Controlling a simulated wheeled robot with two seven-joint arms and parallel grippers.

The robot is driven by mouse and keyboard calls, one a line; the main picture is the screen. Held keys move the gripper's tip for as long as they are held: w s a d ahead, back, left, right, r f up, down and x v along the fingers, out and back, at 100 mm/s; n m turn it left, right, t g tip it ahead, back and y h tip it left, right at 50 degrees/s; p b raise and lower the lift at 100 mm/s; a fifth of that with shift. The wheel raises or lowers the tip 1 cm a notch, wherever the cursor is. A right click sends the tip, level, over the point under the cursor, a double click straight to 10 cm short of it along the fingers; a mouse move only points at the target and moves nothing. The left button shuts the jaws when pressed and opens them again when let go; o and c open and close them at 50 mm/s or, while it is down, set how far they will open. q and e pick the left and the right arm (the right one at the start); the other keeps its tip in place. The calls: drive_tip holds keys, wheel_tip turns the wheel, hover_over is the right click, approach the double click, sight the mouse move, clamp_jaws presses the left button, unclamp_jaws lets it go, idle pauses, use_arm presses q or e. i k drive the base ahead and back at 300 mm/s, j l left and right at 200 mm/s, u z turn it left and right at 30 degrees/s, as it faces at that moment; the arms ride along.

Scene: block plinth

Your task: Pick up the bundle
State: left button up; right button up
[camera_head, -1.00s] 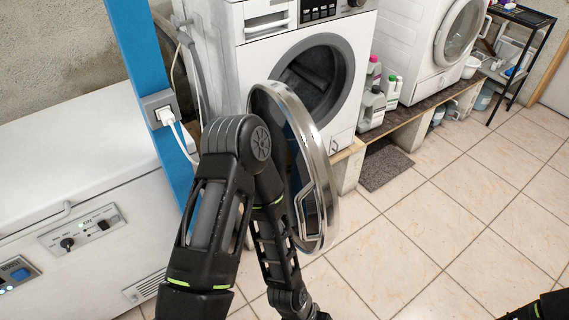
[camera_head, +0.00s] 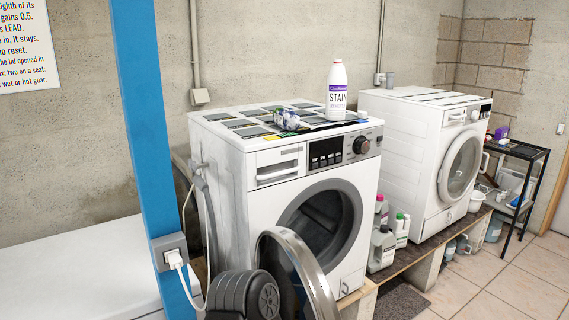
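A small bluish-white bundled item (camera_head: 287,119) lies on top of the left washing machine (camera_head: 218,165), near its front edge; it is too small to tell whether it is the bundle. It rests on or beside a dark panelled sheet (camera_head: 262,122) with coloured patches along its edge. A white bottle with a purple label (camera_head: 337,98) stands upright to its right on the same top. Only a black joint of one of my arms shows at the bottom centre. Neither gripper is in view.
The left machine's round door (camera_head: 310,268) hangs open towards me beside my arm. A blue post (camera_head: 146,130) with a socket and plug stands at left, before a white chest (camera_head: 70,270). Detergent bottles (camera_head: 382,248) stand between the machines. Tiled floor (camera_head: 490,290) is clear at lower right.

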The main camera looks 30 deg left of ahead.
sight(286, 119)
drive_tip(key=i+l, duration=0.2)
drive_tip(key=l, duration=0.15)
drive_tip(key=i+l, duration=0.2)
drive_tip(key=l, duration=0.2)
drive_tip(key=i+l, duration=0.2)
drive_tip(key=l, duration=0.15)
drive_tip(key=i+l, duration=0.2)
drive_tip(key=l, duration=0.2)
drive_tip(key=u, duration=1.65)
drive_tip(key=i+l, duration=0.2)
drive_tip(key=l, duration=0.15)
drive_tip(key=i+l+u, duration=0.1)
drive_tip(key=l, duration=0.2)
drive_tip(key=i+l, duration=0.25)
drive_tip(key=i+l+u, duration=0.15)
drive_tip(key=l, duration=0.3)
drive_tip(key=i+l, duration=0.15)
drive_tip(key=l, duration=0.2)
drive_tip(key=i+l+u, duration=0.1)
drive_tip(key=l, duration=0.25)
drive_tip(key=i+l, duration=0.2)
drive_tip(key=l, duration=0.15)
drive_tip(key=i+l+u, duration=0.1)
drive_tip(key=l, duration=0.3)
